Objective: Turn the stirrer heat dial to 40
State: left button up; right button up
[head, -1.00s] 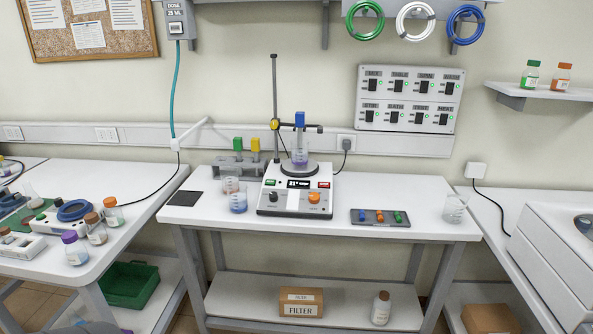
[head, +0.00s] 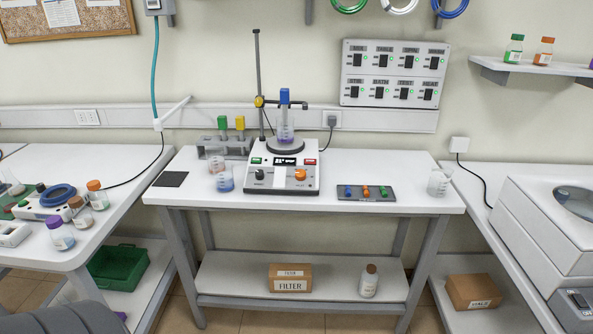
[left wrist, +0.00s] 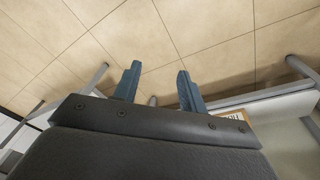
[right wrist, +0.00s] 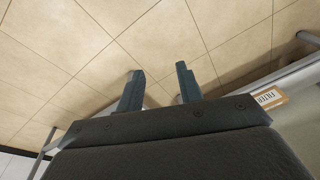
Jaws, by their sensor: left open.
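The stirrer (head: 310,181) is a white box on the middle table, with a black dial (head: 260,174) at the left of its front and an orange dial (head: 300,175) at the right. The dial markings are too small to read. My left gripper (left wrist: 157,76) is open and empty in the left wrist view, over floor. My right gripper (right wrist: 160,77) is open and empty in the right wrist view, also over floor. Neither gripper shows in the head view.
Two beakers (head: 225,181) stand left of the stirrer, before a rack with green and yellow tops (head: 240,123). A dark tray (head: 367,198) with coloured pieces and an empty beaker (head: 438,185) stand right. The table's front strip is clear.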

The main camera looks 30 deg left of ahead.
jog(key=shift+d, duration=0.3)
